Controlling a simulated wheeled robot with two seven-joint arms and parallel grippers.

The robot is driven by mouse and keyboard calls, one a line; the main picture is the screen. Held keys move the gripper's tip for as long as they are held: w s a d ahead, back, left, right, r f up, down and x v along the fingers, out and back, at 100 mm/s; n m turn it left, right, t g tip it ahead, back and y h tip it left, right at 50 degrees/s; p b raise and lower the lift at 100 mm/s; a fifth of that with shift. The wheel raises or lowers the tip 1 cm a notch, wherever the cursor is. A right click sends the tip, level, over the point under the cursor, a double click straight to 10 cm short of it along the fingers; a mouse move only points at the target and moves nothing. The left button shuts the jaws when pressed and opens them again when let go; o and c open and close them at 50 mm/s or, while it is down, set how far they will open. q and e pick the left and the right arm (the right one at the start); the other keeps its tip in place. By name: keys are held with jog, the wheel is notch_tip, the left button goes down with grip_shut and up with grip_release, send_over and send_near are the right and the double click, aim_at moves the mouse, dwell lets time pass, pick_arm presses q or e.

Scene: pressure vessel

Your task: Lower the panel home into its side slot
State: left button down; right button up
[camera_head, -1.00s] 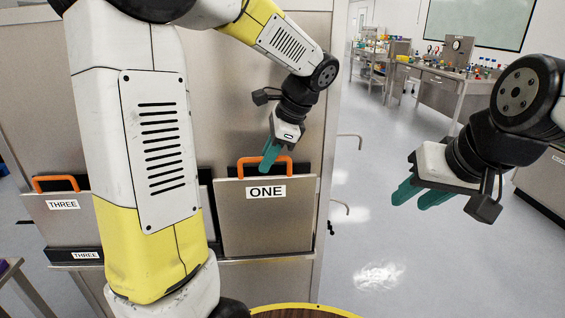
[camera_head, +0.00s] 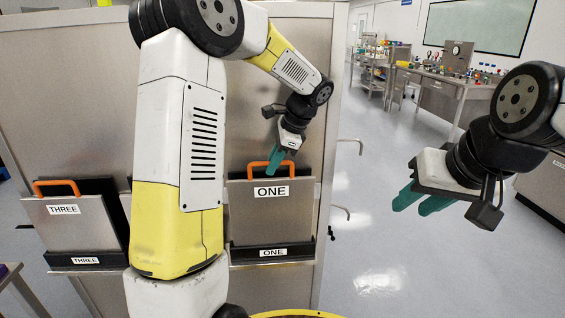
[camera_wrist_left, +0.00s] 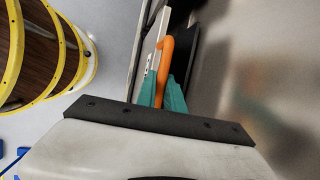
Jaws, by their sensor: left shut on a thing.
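Panel ONE (camera_head: 270,218) is a flat metal plate with an orange handle (camera_head: 256,167), upright at the side of the big metal housing. My left gripper (camera_head: 277,168) is shut on that handle, with the fingers around the bar in the left wrist view (camera_wrist_left: 164,92). The black slot marked ONE (camera_head: 272,253) is directly below the panel, its back plate behind it. The panel's lower edge is at about the height of the slot's front lip; I cannot tell whether it is inside. My right gripper (camera_head: 424,202) is open and empty in the air at right.
Panel THREE (camera_head: 85,226) stands in its own slot (camera_head: 85,260) at the left. My left arm hides the middle of the housing (camera_head: 60,110). A round yellow-rimmed thing (camera_head: 292,314) is at the bottom. The floor (camera_head: 375,240) at right is clear, with benches beyond.

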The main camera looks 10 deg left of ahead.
pick_arm(q)
jog(key=shift+f, duration=0.55)
jog(key=c, duration=1.5)
grip_release()
jog(key=shift+o, duration=0.2)
